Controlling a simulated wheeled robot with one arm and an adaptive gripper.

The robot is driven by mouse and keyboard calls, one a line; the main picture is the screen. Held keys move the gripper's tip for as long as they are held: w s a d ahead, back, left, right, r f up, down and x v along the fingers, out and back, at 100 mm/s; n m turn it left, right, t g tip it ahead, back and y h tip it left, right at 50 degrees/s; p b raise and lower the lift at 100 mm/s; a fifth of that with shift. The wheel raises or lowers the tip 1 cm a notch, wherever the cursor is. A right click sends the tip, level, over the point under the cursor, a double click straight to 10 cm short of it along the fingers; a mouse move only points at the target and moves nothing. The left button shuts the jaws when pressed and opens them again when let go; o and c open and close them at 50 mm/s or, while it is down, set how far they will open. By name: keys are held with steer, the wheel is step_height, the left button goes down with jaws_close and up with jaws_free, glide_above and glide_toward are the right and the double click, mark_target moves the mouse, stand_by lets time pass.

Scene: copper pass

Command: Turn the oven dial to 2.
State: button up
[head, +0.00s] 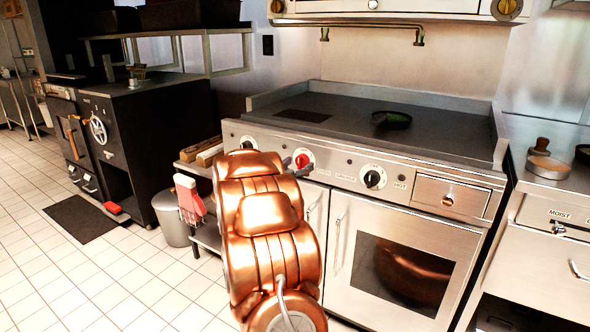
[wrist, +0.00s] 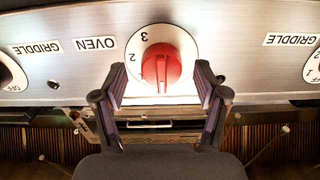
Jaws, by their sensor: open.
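The oven dial is a red knob (wrist: 161,68) on a round white plate, on the steel front panel, beside an OVEN label (wrist: 96,44). The wrist view shows it upside down. The numbers 2 and 3 show at the plate's left and top there; the knob's ridge runs up and down in that picture. My gripper (wrist: 160,82) is open, its two dark fingers apart on either side of the knob's near edge, with nothing held. Contact with the dial cannot be told. In the head view the red dial (head: 302,160) shows just beyond my copper arm, which hides most of the gripper.
A black knob (head: 373,178) sits right of the dial, above the oven door (head: 398,270). The griddle top (head: 350,115) carries a dark round pan (head: 391,120). A shelf with a red-and-white glove (head: 189,198) and a grey bin (head: 172,217) stand left.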

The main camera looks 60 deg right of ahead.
steer(key=shift+d, duration=0.7)
steer(key=shift+c, duration=0.4)
